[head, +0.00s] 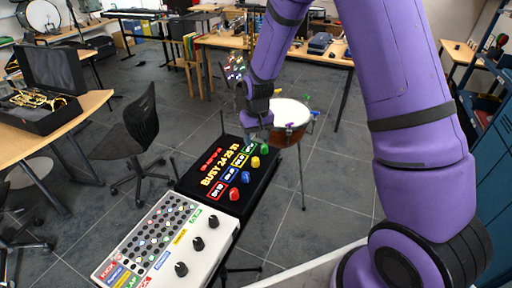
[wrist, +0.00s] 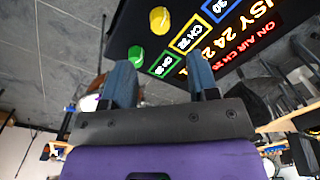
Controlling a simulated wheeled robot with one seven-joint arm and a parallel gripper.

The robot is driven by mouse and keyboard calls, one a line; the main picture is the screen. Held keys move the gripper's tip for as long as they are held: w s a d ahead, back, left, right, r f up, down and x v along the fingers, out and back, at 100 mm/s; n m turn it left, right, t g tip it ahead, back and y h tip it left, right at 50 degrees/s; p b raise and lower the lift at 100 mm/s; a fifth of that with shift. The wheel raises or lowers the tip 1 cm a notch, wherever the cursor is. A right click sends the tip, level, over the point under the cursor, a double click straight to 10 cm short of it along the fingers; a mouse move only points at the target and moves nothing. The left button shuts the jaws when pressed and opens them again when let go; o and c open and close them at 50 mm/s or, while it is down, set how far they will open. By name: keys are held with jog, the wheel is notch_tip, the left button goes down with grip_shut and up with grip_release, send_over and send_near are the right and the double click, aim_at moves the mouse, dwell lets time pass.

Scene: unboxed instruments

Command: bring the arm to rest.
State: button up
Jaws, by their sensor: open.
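My purple arm (head: 415,150) rises at the right of the head view and bends down towards the middle. Its wrist end is near the black panel with lit text and coloured knobs (head: 227,176). My gripper (wrist: 162,88) shows in the wrist view with its two blue-grey fingers apart and nothing between them. The black panel (wrist: 238,45) shows beyond the fingers in the wrist view, with a green knob (wrist: 136,55) and a yellow knob (wrist: 160,19). In the head view the fingertips are hard to make out.
A white panel with black knobs (head: 125,255) stands in front of the black one. A drum on a stand (head: 290,112) is just behind my wrist. A chair (head: 130,135) and a table with a brass instrument in a case (head: 40,105) are at left. Grey floor is open between.

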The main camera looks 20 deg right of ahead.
jog(key=shift+r, duration=0.5)
jog(key=shift+r, duration=0.15)
jog(key=s+d+r+t, duration=0.1)
jog(key=s+d+r, duration=0.1)
jog(key=s+r, duration=0.65)
jog(key=s+d+r+t, duration=0.2)
jog(key=s+r, duration=0.1)
jog(key=r, duration=1.1)
jog(key=s+d+r+t, duration=0.1)
jog(key=s+r, duration=0.3)
jog(key=s, duration=0.5)
jog(key=s+d+r+t, duration=0.1)
jog(key=s+r, duration=0.3)
jog(key=s, duration=0.6)
jog(key=shift+s+d, duration=0.3)
jog(key=shift+d, duration=0.05)
